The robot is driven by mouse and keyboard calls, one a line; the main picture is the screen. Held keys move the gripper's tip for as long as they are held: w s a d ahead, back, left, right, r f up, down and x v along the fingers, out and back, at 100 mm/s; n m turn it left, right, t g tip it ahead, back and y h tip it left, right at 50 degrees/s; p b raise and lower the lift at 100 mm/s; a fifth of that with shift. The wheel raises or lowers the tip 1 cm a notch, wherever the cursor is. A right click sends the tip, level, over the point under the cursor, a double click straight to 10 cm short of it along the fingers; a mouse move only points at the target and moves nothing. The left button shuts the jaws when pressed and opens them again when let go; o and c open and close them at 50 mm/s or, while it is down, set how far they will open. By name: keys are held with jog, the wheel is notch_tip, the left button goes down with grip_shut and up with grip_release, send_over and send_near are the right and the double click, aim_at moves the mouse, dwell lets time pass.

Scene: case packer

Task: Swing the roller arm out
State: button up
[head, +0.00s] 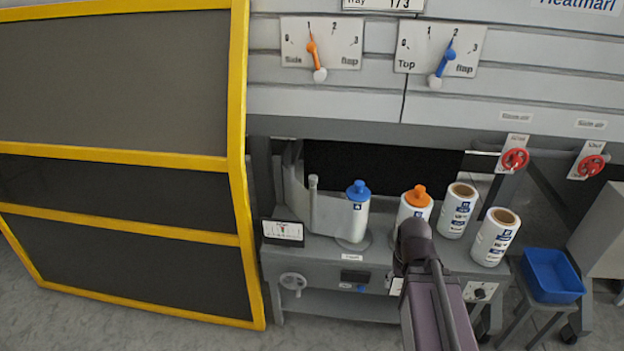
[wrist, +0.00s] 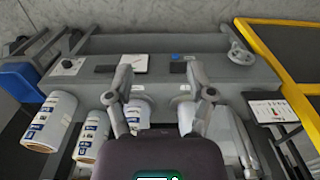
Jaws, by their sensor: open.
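What I take for the roller arm is a slim grey upright post (head: 313,205) on the machine's ledge, left of a white roll with a blue cap (head: 358,190). A pale film or plate (head: 296,195) stands just left of the post. I cannot tell how the arm is hinged. My gripper (wrist: 160,80) is open in the wrist view, its two fingers spread with nothing held between them. It is over the ledge, near the rolls. In the head view my arm covers the lower part of a roll with an orange cap (head: 417,195).
Two bare-topped rolls (head: 459,210) (head: 495,237) stand to the right. A scale plate (head: 283,232) and handwheel (head: 293,282) are at the ledge's left. A yellow-framed guard (head: 240,170) bounds the left side. A blue bin (head: 552,275) sits on a stool at the right.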

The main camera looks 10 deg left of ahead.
jog(key=w+a+r+n+p, duration=0.1)
jog(key=w+a+r+p, duration=0.2)
jog(key=w, duration=0.4)
jog(key=w+a+r+p, duration=0.2)
jog(key=w+a, duration=0.1)
jog(key=w, duration=0.4)
jog(key=w+a+r+n+p, duration=0.1)
jog(key=w+a+r+p, duration=0.2)
jog(key=w, duration=0.4)
notch_tip(320, 180, up, 8)
jog(key=n+p, duration=0.3)
jog(key=p, duration=0.5)
send_over(313, 177)
jog(key=shift+s+a+f, duration=0.1)
jog(key=shift+a+f, duration=0.1)
jog(key=shift+f+b, duration=0.1)
jog(key=shift+b, duration=0.25)
jog(key=f+b, duration=1.3)
jog(key=shift+d+f+b, duration=0.2)
jog(key=shift+f+b, duration=0.1)
grip_shut()
